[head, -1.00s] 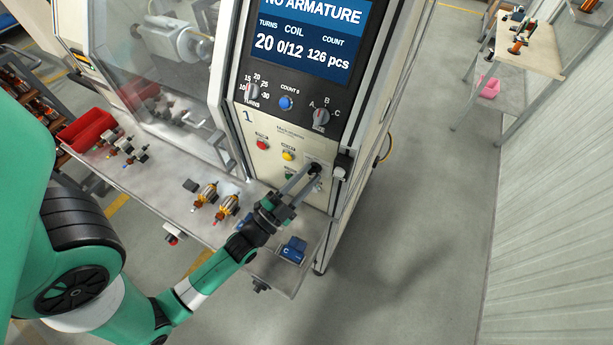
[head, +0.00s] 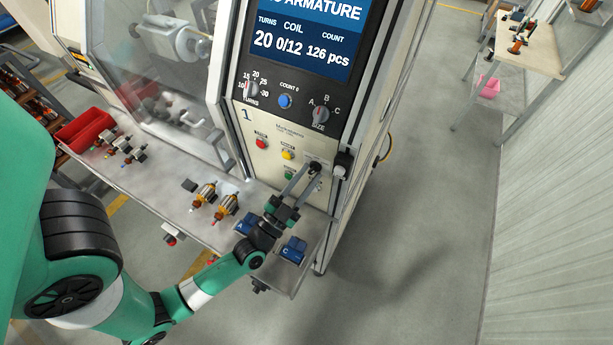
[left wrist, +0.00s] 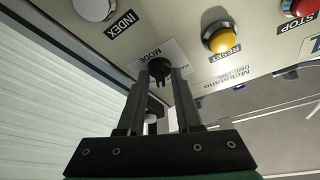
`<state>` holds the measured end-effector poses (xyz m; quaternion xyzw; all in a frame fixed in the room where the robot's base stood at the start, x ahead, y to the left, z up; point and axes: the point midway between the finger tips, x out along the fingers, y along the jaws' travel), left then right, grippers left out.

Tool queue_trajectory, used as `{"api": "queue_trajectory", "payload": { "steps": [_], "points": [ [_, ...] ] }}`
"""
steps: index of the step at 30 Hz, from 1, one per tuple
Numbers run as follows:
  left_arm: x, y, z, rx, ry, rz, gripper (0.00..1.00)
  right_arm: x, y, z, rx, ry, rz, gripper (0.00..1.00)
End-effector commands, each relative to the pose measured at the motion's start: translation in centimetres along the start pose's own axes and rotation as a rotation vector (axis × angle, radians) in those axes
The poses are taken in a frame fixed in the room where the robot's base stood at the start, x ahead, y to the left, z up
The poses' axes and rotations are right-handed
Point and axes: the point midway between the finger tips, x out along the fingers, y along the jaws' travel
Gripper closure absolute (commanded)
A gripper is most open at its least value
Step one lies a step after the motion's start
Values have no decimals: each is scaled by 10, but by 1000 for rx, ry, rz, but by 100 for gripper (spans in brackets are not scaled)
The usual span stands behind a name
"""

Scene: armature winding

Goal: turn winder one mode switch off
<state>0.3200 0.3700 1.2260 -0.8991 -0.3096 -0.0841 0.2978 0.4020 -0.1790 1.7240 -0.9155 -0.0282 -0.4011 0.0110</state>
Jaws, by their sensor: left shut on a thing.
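The mode switch is a black knob (left wrist: 158,69) under the label MODE in the left wrist view. In the head view the knob (head: 315,167) sits low on the front panel of winder one (head: 262,172). My left gripper (left wrist: 164,75) has its two fingers at the knob, one on each side, and is shut on it. In the head view my left gripper (head: 304,181) reaches up to the panel from below. The fingers partly hide the knob, so I cannot tell its exact setting. My right gripper is not in view.
Near the knob are a yellow RESET button (left wrist: 222,38), a red STOP button (left wrist: 298,7) and a white INDEX button (left wrist: 95,8). The floor at right is clear.

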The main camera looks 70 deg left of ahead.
Motion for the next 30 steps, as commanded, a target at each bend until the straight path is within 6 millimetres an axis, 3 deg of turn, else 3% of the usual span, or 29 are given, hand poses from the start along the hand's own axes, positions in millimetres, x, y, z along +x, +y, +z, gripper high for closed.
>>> {"api": "queue_trajectory", "payload": {
  "steps": [15,30],
  "points": [
    [1,4,-2,-365,0,-148,100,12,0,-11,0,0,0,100],
    [1,4,-2,-467,1,-193,100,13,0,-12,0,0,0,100]
  ]
}}
